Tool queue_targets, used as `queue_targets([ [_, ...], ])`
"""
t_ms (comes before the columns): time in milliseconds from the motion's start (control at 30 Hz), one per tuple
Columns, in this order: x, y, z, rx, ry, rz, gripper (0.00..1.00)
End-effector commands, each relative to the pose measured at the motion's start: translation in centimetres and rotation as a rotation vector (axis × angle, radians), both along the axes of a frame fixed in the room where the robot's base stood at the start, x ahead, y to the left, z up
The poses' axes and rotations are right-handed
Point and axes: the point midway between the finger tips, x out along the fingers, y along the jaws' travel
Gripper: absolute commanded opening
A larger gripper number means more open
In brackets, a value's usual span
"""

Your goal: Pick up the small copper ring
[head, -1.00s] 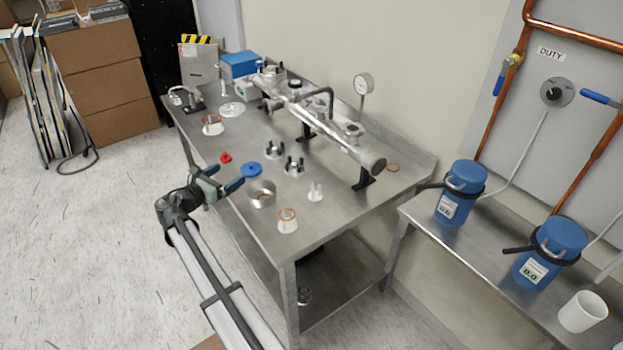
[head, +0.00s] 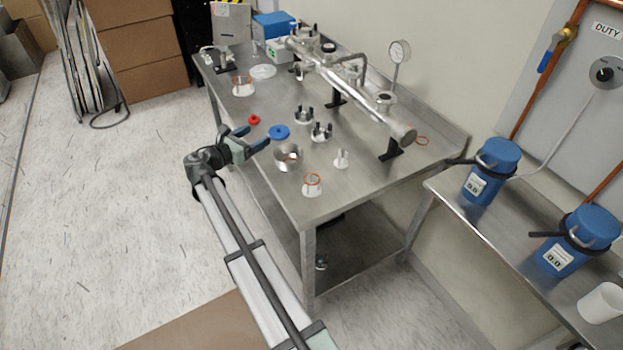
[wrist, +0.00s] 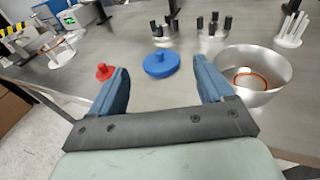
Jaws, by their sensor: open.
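A thin copper-coloured ring (wrist: 249,78) lies inside an open metal bowl (wrist: 278,66) at the right of the wrist view. In the head view the bowl (head: 283,166) stands near the table's front edge, and a bit of copper shows inside. Other orange rings sit on a white stand (head: 313,186), around a clear piece at the back left (head: 243,83), and flat at the far right (head: 422,141). My gripper (head: 244,137) is open and empty at the table's front edge, left of the bowl. A blue knobbed disc (wrist: 161,64) shows between its fingers.
A red knobbed piece (head: 254,120) and black-pronged holders (head: 321,133) stand on the steel table (head: 350,190). A long metal tube assembly (head: 358,95) with a gauge runs along the back. Blue canisters (head: 491,170) stand on the right bench.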

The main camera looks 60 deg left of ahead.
Motion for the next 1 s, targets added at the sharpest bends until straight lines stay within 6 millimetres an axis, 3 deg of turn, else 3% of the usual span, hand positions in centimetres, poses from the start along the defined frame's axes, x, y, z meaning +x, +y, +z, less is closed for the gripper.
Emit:
queue_targets([
  [267,0.3,0.0,0.0,0.0,0.0,-0.003,0.77],
  [367,1.8,-0.3,0.0,0.0,0.0,-0.019,0.77],
  [433,3.8,-0.5,0.9,0.01,0.0,-0.041,0.77],
  [567,9.6,-1.6,5.7,0.06,-0.001,-0.101,0.77],
  [700,15.4,-3.8,11.9,0.126,-0.004,-0.164,0.77],
  [800,18.8,-5.8,15.6,0.174,0.026,-0.203,0.77],
  [1000,24.0,-10.9,20.5,0.282,0.213,-0.3,0.77],
])
